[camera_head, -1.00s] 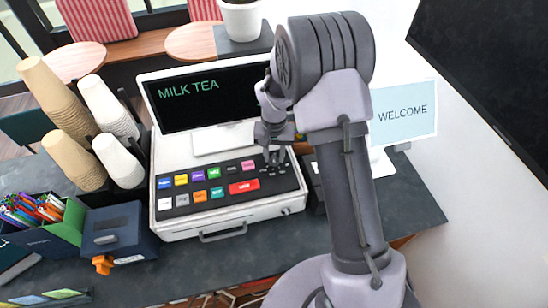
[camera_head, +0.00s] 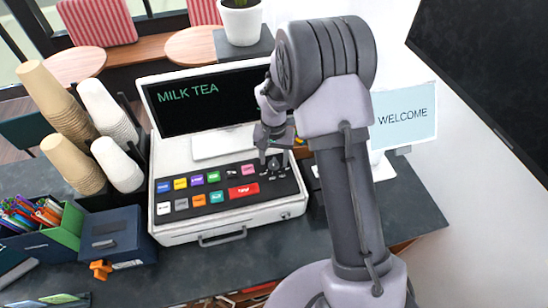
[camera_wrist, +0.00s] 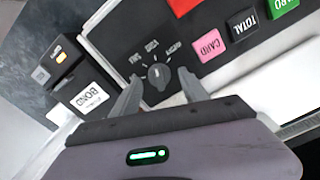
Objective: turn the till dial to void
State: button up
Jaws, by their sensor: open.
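The till (camera_head: 225,226) is a white register with rows of coloured keys and a black screen reading MILK TEA. Its dark round dial (camera_wrist: 158,77) sits on the black key panel, with small white labels around its upper side in the wrist view; I cannot read them surely. The dial's grip points roughly upward in that view. The dial also shows small in the head view (camera_head: 274,164). My gripper (camera_wrist: 160,88) is open, its fingers on either side of the dial in the picture. I cannot tell whether they touch it. In the head view my gripper (camera_head: 271,153) is over the panel's right end.
A small dark device (camera_wrist: 70,75) is beside the till. A WELCOME display (camera_head: 404,117) stands at right. Cup stacks (camera_head: 66,125) and a pen box (camera_head: 42,228) stand at left.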

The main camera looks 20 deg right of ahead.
aim_at(274, 161)
jog(key=shift+r, duration=0.1)
notch_tip(274, 161, up, 17)
jog(key=shift+r+p, duration=0.15)
jog(key=shift+p, duration=0.25)
jog(key=s+a+f+t+b, duration=0.1)
jog(key=s+f+t+b, duration=0.1)
jog(key=s+f+b, duration=0.3)
jog(key=s+a+f+t+y+b, duration=0.1)
jog(key=s+f+b, duration=0.5)
jog(key=s+b, duration=0.6)
jog(key=s+a+f+t+y+b, duration=0.1)
jog(key=s+f+t+b, duration=0.1)
jog(key=s+f+b, duration=0.3)
jog(key=s+b, duration=0.3)
jog(key=b, duration=0.2)
jog(key=shift+s+a+f+t+b, duration=0.15)
jog(key=shift+s+a+t+b, duration=0.2)
jog(key=shift+a+t+b, duration=0.05)
